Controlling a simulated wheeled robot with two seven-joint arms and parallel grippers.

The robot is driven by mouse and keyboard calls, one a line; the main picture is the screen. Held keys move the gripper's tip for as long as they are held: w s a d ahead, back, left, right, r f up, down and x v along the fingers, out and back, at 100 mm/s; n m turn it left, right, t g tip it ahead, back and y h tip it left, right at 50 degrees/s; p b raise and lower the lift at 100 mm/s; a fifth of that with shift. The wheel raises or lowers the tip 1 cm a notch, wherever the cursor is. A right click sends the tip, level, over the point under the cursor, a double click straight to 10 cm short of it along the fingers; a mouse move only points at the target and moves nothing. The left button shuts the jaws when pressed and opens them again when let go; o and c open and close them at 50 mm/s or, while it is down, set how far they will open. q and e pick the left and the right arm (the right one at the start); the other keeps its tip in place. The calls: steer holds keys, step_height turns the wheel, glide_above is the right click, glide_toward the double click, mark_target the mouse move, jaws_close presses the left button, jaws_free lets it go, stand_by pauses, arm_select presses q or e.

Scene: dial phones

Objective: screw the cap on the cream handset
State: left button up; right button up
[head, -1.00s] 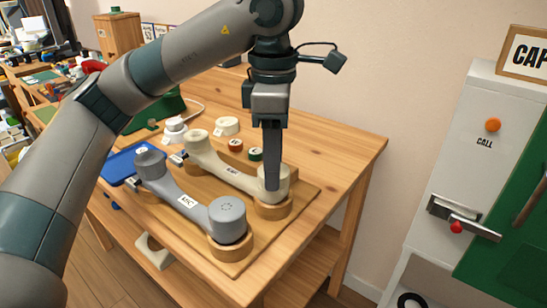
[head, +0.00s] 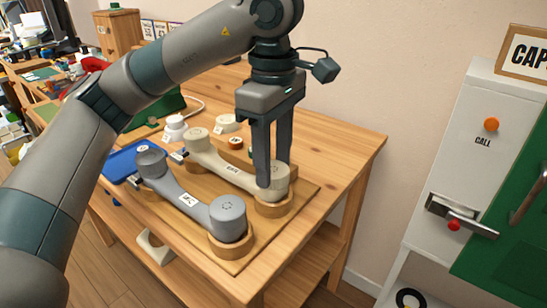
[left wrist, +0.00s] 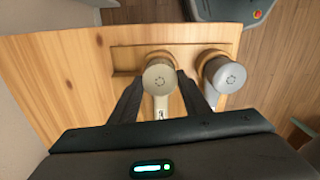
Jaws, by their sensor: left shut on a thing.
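The cream handset (head: 228,171) lies on the wooden board, its near end in a round wooden cup (head: 272,209). A cream cap (head: 280,173) with a ring of small holes sits on that end; it also shows in the left wrist view (left wrist: 157,79). My left gripper (head: 272,181) points down from above, its two fingers on either side of the cap, shut on it. In the left wrist view the fingers (left wrist: 158,90) flank the cap. Part of the cap is hidden behind a finger in the head view. My right gripper is not in view.
A grey handset (head: 186,203) lies parallel, close to the cream one, with its own capped end (head: 228,216). A small reddish-brown round piece (head: 235,143), a cream round piece (head: 226,123) and a blue tray (head: 124,162) are behind. The table's right part is clear.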

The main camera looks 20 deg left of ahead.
arm_select(q)
steer(key=shift+m, duration=1.7)
steer(key=o, duration=1)
steer(key=shift+p, duration=0.3)
steer(key=shift+r+p, duration=2.65)
steer(key=shift+r, duration=0.9)
steer(key=shift+s+f, duration=0.1)
